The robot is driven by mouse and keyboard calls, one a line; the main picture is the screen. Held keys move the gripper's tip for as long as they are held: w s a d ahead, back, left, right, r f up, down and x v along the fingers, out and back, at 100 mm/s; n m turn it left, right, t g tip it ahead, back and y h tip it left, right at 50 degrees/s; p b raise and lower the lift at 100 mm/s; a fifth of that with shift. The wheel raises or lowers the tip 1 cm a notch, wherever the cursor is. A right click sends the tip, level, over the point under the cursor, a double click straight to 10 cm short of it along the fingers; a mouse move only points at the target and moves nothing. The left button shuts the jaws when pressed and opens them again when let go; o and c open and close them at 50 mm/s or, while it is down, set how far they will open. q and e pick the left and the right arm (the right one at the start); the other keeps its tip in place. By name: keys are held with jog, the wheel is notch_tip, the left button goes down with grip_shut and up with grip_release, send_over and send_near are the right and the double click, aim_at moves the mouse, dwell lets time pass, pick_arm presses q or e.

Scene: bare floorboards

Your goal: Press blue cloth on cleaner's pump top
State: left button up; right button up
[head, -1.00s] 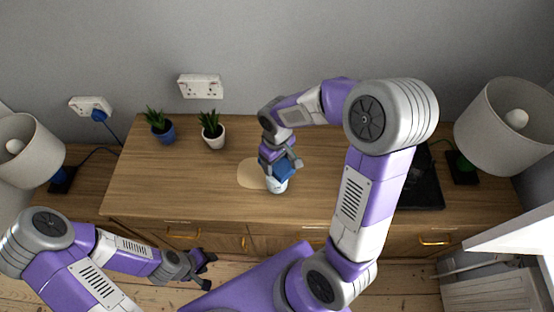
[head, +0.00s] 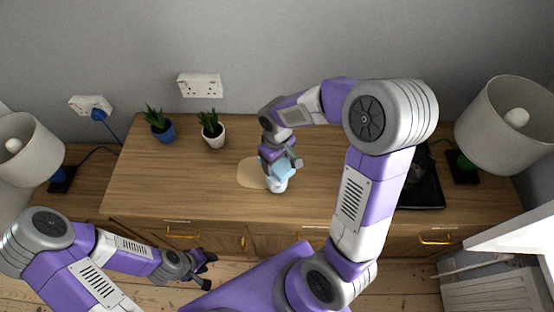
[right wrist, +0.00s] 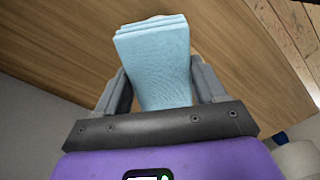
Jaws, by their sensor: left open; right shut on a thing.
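The folded cloth (head: 282,172) is pale blue. In the right wrist view, the cloth (right wrist: 155,60) sits in layers between my right gripper's two fingers. My right gripper (head: 278,162) points down over the dresser top and is shut on it. The white cleaner (head: 278,186) stands right under the cloth, mostly covered. Its pump top is hidden, and I cannot tell exactly how far down it is pressed. My left gripper (head: 212,270) is open and empty, low in front of the dresser.
A beige round patch (head: 250,173) lies on the wooden dresser top (head: 160,195), left of the cleaner. Two potted plants (head: 162,130) (head: 212,135) stand at the back. A black tray (head: 425,190) is at right. Lamps (head: 30,150) (head: 507,125) flank the dresser. The left part of the top is clear.

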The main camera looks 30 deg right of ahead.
notch_tip(320, 180, up, 7)
jog(key=p, duration=0.5)
jog(key=shift+p, duration=0.4)
dwell(0.9)
